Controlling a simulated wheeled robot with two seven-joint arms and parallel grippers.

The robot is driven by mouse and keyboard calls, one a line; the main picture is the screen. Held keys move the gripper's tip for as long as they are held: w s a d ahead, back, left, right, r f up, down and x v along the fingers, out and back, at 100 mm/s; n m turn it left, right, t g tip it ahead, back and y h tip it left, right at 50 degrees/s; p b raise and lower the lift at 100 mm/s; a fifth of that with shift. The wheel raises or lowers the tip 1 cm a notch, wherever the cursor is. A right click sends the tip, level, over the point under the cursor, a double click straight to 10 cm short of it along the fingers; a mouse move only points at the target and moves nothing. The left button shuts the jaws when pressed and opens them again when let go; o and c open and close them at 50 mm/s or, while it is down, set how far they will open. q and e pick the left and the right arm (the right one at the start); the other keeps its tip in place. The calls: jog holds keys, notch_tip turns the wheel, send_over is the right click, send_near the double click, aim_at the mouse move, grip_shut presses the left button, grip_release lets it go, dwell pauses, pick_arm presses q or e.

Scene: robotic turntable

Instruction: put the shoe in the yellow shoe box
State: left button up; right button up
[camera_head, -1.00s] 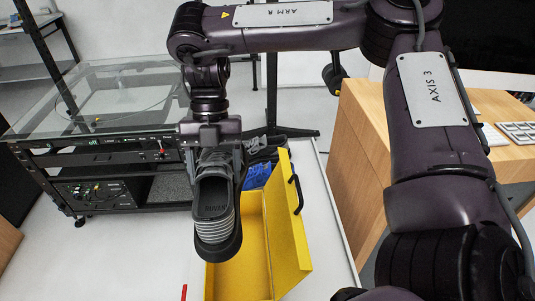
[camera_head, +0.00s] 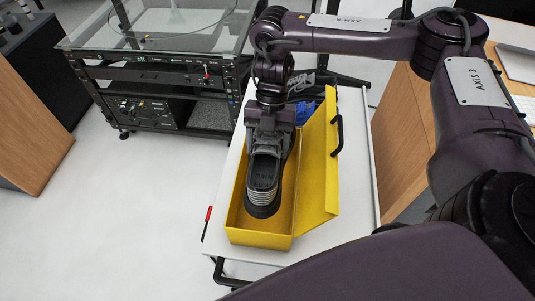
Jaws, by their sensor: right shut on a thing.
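The yellow shoe box (camera_head: 258,240) stands open on a white table, its lid (camera_head: 322,165) tilted up along the right side. The gripper hides the far end of the box and part of the shoe. My left gripper is out of view.
The white table (camera_head: 310,243) has bare surface in front of the box and a red marker (camera_head: 208,213) at its left edge. A blue item (camera_head: 307,112) lies behind the box. A glass-topped black rack (camera_head: 150,80) stands at left, a wooden desk (camera_head: 400,135) at right.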

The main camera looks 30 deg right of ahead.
jog(key=shift+a+f, duration=0.2)
jog(key=shift+f, duration=0.25)
notch_tip(320, 180, down, 3)
jog(key=shift+d+f+p, duration=0.1)
jog(key=shift+p, duration=0.25)
jog(key=shift+f, duration=0.25)
jog(key=o, duration=1.3)
jog(key=shift+c, duration=0.2)
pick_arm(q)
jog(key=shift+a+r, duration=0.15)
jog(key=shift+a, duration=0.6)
pick_arm(e)
jog(key=shift+r, duration=0.1)
